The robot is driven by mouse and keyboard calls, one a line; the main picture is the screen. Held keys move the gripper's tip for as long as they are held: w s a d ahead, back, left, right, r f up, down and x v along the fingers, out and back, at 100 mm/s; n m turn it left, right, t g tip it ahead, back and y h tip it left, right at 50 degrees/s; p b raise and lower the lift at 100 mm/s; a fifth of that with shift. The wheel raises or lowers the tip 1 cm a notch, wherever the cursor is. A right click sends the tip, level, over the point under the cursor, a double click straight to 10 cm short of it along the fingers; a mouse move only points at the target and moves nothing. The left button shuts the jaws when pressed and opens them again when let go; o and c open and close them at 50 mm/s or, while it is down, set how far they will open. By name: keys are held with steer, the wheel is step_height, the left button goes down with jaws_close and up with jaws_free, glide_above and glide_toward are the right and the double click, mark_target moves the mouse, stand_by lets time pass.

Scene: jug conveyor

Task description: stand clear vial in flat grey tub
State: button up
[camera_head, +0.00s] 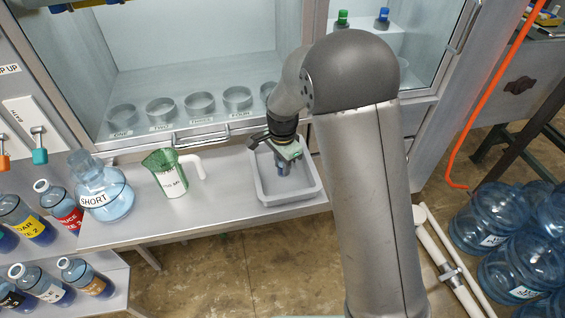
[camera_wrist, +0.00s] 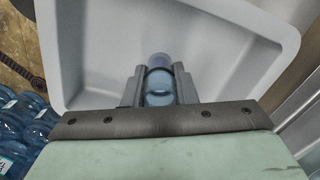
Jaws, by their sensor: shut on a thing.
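The flat grey tub (camera_head: 305,187) stands at the right end of the bench; its floor and rim fill much of the wrist view (camera_wrist: 225,75). My gripper (camera_head: 283,168) points down over the tub. In the wrist view its two fingers (camera_wrist: 160,90) are shut on the clear bluish vial (camera_wrist: 159,72), one on each side. The vial is within the tub's outline. I cannot tell whether its base touches the tub floor. My gripper and arm hide part of the vial in the head view.
Left of the tub stand a green-tinted jug (camera_head: 165,176) with a white handle and a round flask labelled SHORT (camera_head: 103,190). Behind is a glass-fronted cabinet with several metal rings (camera_head: 200,103). Large blue jugs (camera_head: 500,225) stand on the floor at right.

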steer(key=shift+f, duration=0.15)
steer(key=o, duration=1)
step_height(320, 180, up, 12)
steer(key=s+d+n, duration=0.3)
steer(key=s+d, duration=0.1)
steer(key=s, duration=0.5)
steer(key=s+d+n, duration=0.4)
steer(key=s+d, duration=0.1)
steer(key=s, duration=0.3)
steer(key=s+d+n, duration=0.4)
steer(key=s+d, duration=0.1)
steer(key=s, duration=0.4)
steer(key=shift+s, duration=0.3)
